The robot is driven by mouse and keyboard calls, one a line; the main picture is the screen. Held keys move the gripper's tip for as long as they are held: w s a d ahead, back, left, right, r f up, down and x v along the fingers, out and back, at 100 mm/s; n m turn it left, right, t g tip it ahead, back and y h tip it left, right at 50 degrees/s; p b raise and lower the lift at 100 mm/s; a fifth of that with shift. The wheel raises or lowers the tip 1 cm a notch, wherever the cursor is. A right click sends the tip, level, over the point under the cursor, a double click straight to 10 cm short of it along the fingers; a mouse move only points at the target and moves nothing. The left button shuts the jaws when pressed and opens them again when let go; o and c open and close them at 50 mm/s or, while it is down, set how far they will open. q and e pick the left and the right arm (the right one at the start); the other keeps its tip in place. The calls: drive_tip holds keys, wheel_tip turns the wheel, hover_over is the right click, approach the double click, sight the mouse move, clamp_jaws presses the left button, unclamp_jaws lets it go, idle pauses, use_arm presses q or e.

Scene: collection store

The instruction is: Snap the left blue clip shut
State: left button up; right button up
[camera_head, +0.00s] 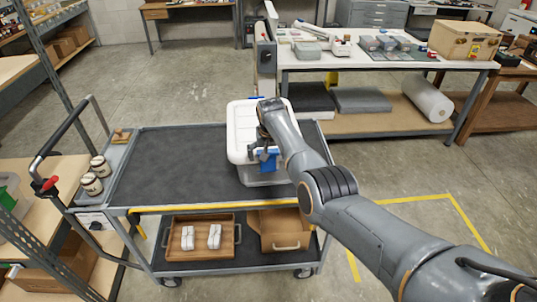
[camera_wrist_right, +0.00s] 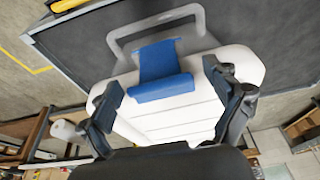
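A box with a white lid (camera_head: 240,118) and a translucent grey body (camera_head: 262,178) stands on the right end of the cart top. A blue clip (camera_head: 268,161) is on its near side; in the right wrist view this clip (camera_wrist_right: 160,72) lies across the lid's edge. I cannot tell whether it is latched. A bit of blue (camera_head: 257,98) shows at the lid's far side, mostly hidden by my arm. My right gripper (camera_head: 264,150) is over the near edge by the clip. Its fingers are spread wide in the wrist view (camera_wrist_right: 168,103), with nothing held. My left gripper is out of view.
The cart's dark top (camera_head: 170,165) is clear left of the box. Two jars (camera_head: 95,176) stand at the cart's left end. The lower shelf holds a wooden tray (camera_head: 202,236) and a brown box (camera_head: 283,228). A loaded workbench (camera_head: 380,62) stands behind.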

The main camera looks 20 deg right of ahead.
drive_tip(key=shift+w, duration=0.1)
drive_tip(key=shift+r, duration=0.15)
drive_tip(key=v, duration=1.1)
drive_tip(key=shift+r, duration=0.35)
drive_tip(key=shift+f, duration=0.15)
